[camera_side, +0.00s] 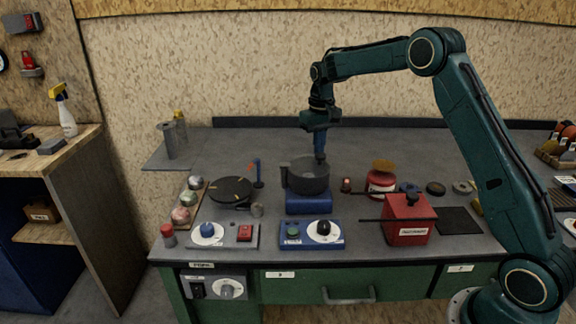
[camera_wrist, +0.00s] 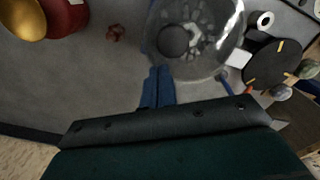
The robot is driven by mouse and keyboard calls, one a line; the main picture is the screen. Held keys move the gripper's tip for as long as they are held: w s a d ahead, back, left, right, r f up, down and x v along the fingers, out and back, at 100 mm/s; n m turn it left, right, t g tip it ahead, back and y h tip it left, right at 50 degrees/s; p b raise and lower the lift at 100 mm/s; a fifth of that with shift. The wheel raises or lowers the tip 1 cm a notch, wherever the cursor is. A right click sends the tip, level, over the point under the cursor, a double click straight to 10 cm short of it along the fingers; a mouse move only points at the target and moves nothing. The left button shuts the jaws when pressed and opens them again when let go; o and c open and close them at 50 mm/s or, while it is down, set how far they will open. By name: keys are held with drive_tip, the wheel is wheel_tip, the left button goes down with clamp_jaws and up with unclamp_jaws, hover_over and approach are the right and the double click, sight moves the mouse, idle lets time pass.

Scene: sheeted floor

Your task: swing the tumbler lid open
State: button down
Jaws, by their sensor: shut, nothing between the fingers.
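The tumbler is a dark grey round bowl (camera_side: 306,180) on a blue base (camera_side: 309,202), in the middle of the bench in the side view. In the wrist view its top is a clear, glassy round lid (camera_wrist: 224,22), seemingly lying over the bowl. Several pale pieces and a dark round hub (camera_wrist: 173,40) show through it. My gripper (camera_side: 320,159) points down at the bowl's right rear rim. Its blue fingers show together and empty in the wrist view (camera_wrist: 158,72), beside the lid's edge. I cannot tell whether they touch it. Any hinge is not distinct.
A black disc (camera_side: 231,191) and a blue upright stick (camera_side: 258,174) stand left of the tumbler. A red tin with a raised lid (camera_side: 381,184) and a red box (camera_side: 407,222) stand right. A blue control box (camera_side: 309,234) sits in front. Bench behind is clear.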

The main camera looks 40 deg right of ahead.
sight(322, 154)
drive_tip(key=shift+f, duration=0.4)
drive_tip(key=shift+r, duration=0.4)
drive_tip(key=shift+s+a, duration=0.65)
drive_tip(key=shift+s, duration=0.05)
idle(0.9)
drive_tip(key=shift+s+a, duration=0.65)
drive_tip(key=shift+s, duration=0.2)
